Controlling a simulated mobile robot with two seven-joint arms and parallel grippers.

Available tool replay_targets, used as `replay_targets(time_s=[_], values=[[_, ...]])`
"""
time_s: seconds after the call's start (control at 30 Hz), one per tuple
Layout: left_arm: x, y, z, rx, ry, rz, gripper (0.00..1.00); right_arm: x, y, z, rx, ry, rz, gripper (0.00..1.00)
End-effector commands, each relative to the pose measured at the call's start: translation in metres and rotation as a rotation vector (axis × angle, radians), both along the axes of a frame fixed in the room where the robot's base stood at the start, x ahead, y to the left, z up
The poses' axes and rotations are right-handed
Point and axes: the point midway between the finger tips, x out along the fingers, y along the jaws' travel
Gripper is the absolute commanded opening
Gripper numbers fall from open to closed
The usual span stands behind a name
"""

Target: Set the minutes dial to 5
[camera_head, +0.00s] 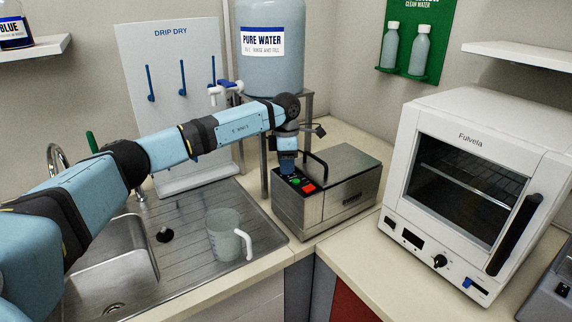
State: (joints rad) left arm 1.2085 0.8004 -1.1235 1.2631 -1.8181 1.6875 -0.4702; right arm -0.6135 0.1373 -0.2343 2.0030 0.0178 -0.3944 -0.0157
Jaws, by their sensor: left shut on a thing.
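The steel box (335,195) stands on the counter corner, with a small control panel on its top left that carries green lights and a red button (308,188). My left arm reaches in from the left, and its gripper (288,172) points down onto the back of this panel. The gripper is shut on what appears to be the minutes dial, which the fingers hide. The dial's setting cannot be read. My right gripper is not in view.
A white oven (470,180) with a black knob (440,261) stands at the right. A clear jug (224,236) stands on the sink's drainer (190,270), in front of the drip-dry board (170,60). A water tank (270,70) stands behind my arm.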

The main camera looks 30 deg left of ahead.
Motion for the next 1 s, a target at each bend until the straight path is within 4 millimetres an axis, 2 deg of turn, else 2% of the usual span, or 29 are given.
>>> replay_targets(time_s=[0.3, 0.73, 0.77, 0.8, 1.0], values=[[0.0006, -0.0003, 0.0012, -0.002, -0.003, -0.079, 0.10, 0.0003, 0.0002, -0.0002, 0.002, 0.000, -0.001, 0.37], [0.0006, -0.0004, 0.0014, -0.002, -0.003, -0.086, 0.10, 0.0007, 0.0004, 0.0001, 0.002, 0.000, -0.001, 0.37], [0.0006, -0.0004, 0.0014, -0.002, -0.003, -0.086, 0.41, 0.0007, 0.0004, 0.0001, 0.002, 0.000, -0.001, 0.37], [0.0006, -0.0004, 0.0014, -0.002, -0.003, -0.085, 0.45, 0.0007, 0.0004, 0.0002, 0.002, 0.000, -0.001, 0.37], [0.0004, -0.0003, 0.0009, -0.001, -0.002, -0.083, 0.45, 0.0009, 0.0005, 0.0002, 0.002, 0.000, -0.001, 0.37]])
